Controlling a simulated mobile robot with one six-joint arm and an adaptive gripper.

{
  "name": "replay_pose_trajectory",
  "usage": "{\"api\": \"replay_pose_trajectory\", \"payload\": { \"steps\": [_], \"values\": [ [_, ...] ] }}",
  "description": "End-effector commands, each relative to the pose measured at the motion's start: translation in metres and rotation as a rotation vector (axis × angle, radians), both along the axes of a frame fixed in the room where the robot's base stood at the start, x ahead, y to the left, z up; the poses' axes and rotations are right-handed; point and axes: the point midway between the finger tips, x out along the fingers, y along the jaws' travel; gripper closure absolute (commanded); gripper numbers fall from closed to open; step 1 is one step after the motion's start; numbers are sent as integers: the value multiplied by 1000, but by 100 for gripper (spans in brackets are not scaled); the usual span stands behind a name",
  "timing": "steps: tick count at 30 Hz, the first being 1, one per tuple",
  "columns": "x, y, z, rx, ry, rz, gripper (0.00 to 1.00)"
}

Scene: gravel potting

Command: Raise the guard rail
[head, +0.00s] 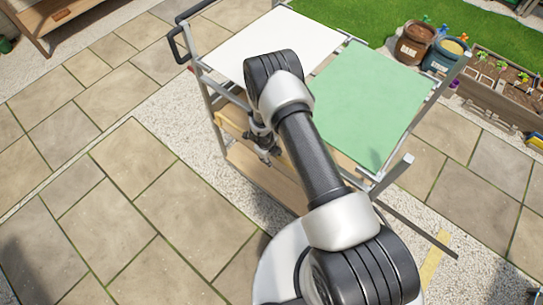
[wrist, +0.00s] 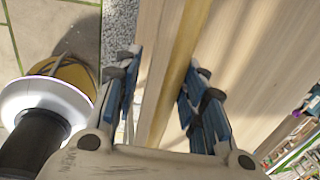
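A cart stands in front of me with a white panel (head: 275,45) and a green panel (head: 368,105) on top. A long pale wooden rail (head: 231,122), which looks like the guard rail, runs along its near side below the top. My gripper (head: 264,148) is at this rail, partly hidden by my arm. In the wrist view my gripper (wrist: 163,72) is open, its blue-grey fingers apart on either side of the rail's ochre-edged board (wrist: 178,65). Whether either finger touches the wood, I cannot tell. My arm hides the rail's right part in the head view.
A lower wooden shelf (head: 262,178) lies beneath. A dark bar (head: 418,232) sticks out from the cart's right front corner. Pots (head: 414,42) and a planter box (head: 505,100) stand at the right. Paving at the left (head: 110,215) is clear.

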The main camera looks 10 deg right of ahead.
Motion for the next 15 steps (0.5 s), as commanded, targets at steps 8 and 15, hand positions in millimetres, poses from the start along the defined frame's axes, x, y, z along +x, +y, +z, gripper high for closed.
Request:
{"api": "replay_pose_trajectory", "payload": {
  "steps": [8,15],
  "values": [
    [0,4,17,1,-3,3,64],
    [-6,11,68,2,-5,1,64]
  ]
}}
